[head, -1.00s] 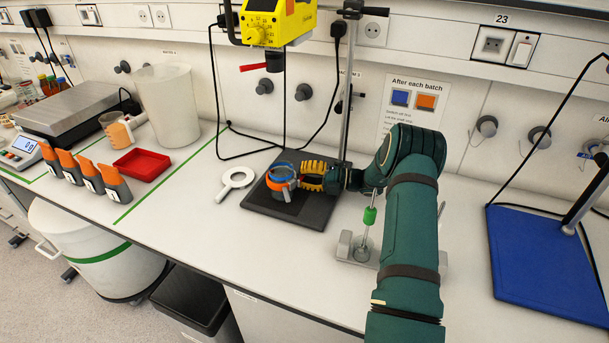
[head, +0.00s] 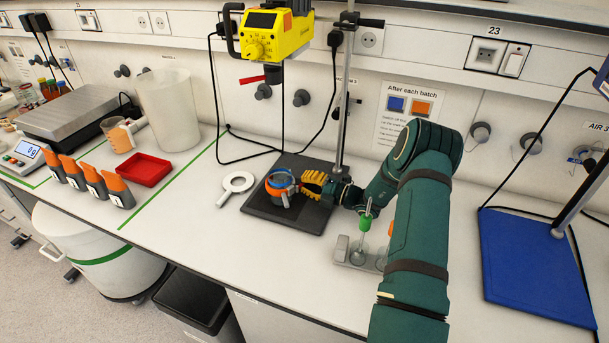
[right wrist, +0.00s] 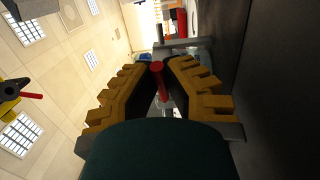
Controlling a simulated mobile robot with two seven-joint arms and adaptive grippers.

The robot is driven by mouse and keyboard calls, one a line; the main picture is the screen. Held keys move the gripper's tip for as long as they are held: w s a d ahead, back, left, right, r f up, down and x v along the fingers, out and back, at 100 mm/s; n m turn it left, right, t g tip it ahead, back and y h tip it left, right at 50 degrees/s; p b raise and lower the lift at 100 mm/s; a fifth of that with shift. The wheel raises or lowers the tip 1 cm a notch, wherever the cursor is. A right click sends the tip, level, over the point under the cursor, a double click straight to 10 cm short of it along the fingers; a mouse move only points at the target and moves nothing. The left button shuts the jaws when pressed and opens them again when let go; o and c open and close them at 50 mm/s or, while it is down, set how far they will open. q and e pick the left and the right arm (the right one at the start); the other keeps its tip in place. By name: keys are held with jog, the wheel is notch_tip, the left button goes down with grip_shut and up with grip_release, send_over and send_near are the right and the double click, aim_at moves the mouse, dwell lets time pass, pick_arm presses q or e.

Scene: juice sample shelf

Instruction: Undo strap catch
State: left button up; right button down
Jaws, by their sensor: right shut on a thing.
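A dark round vessel with a blue rim and an orange strap (head: 281,186) around it stands on the black base plate (head: 262,212) of the stand. My right gripper (head: 306,186), with ribbed orange fingers, is at the vessel's right side. In the right wrist view the fingers (right wrist: 158,70) are closed in around a narrow red piece (right wrist: 158,82), which looks like the strap's catch lever. The catch is hidden behind the fingers in the head view. My left gripper is not in view.
A yellow mixer head (head: 273,36) hangs above the vessel on a metal post (head: 342,125). A grey holder with a green-handled tool (head: 364,224) stands close under my right arm. A red tray (head: 144,169) is farther left.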

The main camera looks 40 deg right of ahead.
jog(key=shift+s+m+t+h+p, duration=0.25)
jog(key=shift+m+h+p, duration=0.15)
jog(key=shift+m+h, duration=0.45)
jog(key=shift+s+m+t+h+p, duration=0.1)
jog(key=shift+m+t+h+p, duration=0.25)
jog(key=shift+h, duration=0.8)
jog(key=shift+s+m+t+h+p, duration=0.2)
jog(key=shift+m+h+p, duration=0.2)
jog(key=shift+m+h, duration=0.45)
jog(key=shift+h, duration=0.35)
jog(key=c, duration=1)
grip_release()
jog(key=shift+c, duration=0.2)
